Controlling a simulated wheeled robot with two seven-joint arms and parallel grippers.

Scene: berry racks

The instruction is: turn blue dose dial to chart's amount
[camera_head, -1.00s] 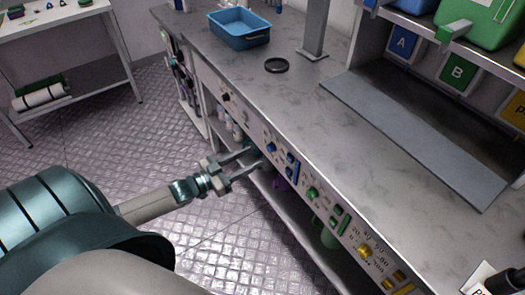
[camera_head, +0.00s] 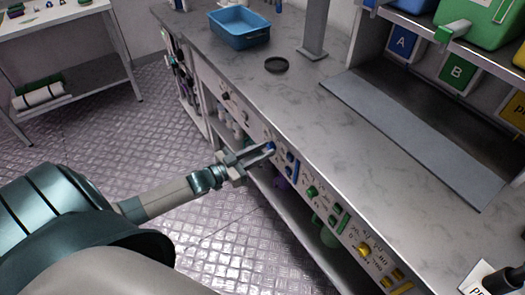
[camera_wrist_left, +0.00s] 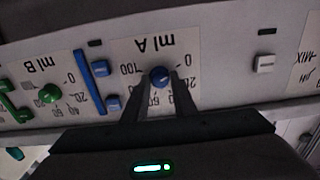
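The blue dose dial (camera_wrist_left: 159,76) sits on the front panel of the bench, under the upside-down label "ml A" with a scale from 0 to 100. Its pointer setting is too small to read. In the head view the dial (camera_head: 270,146) shows at the fingertips. My left gripper (camera_head: 269,149) reaches the panel from the left. In the left wrist view its two fingers (camera_wrist_left: 159,80) flank the dial closely on both sides and look shut on it. My right gripper is not in view. I cannot read any chart amount.
A yellow dial (camera_head: 364,250) is farther along. A blue tub (camera_head: 240,28) and black ring (camera_head: 277,65) stand on the worktop (camera_head: 330,125). A paper card (camera_head: 478,277) is cut off.

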